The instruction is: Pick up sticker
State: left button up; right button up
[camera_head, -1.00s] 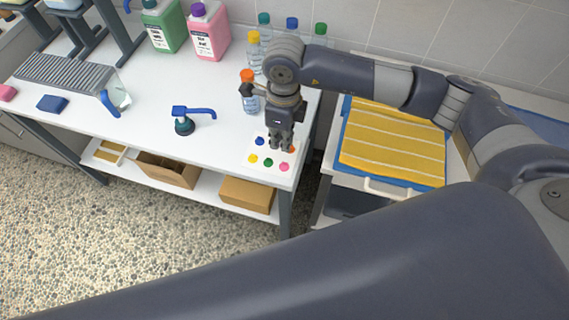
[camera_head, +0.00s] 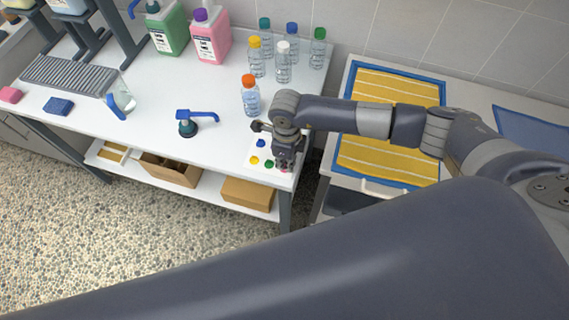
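A white sticker sheet (camera_head: 262,152) lies at the front right corner of the white table. It shows a blue sticker (camera_head: 261,143), a yellow sticker (camera_head: 254,160), a green sticker (camera_head: 269,163) and a bit of a pink sticker (camera_head: 284,170). My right gripper (camera_head: 283,165) points down over the right side of the sheet, with its fingertips at the pink sticker. The gripper hides the sheet's upper right part. The fingertips are too small and covered to tell whether they are open or hold anything. My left gripper is out of view.
An orange-capped bottle (camera_head: 250,96) stands just behind the sheet, with several more bottles farther back. A yellow striped towel (camera_head: 385,150) lies in a blue-rimmed tray to the right, partly under my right arm.

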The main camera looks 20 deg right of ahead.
grip_shut()
jog(key=shift+r, duration=0.1)
jog(key=shift+r+b, duration=0.35)
jog(key=shift+r, duration=0.05)
jog(key=shift+s+a+r+b, duration=0.15)
jog(key=shift+a+r+b, duration=0.1)
jog(key=shift+r+b, duration=0.25)
jog(key=shift+s+a+r+b, duration=0.1)
jog(key=shift+a+r+b, duration=0.2)
jog(key=shift+r, duration=0.35)
jog(key=s+a+r+b, duration=0.1)
jog(key=s+a+r, duration=0.1)
jog(key=a, duration=0.4)
jog(key=s+a+r+b, duration=0.1)
jog(key=s+a+r, duration=0.2)
jog(key=s+a, duration=0.2)
jog(key=shift+s+a+r+b, duration=0.25)
jog(key=shift+a+r+b, duration=0.1)
jog(key=shift+a, duration=0.55)
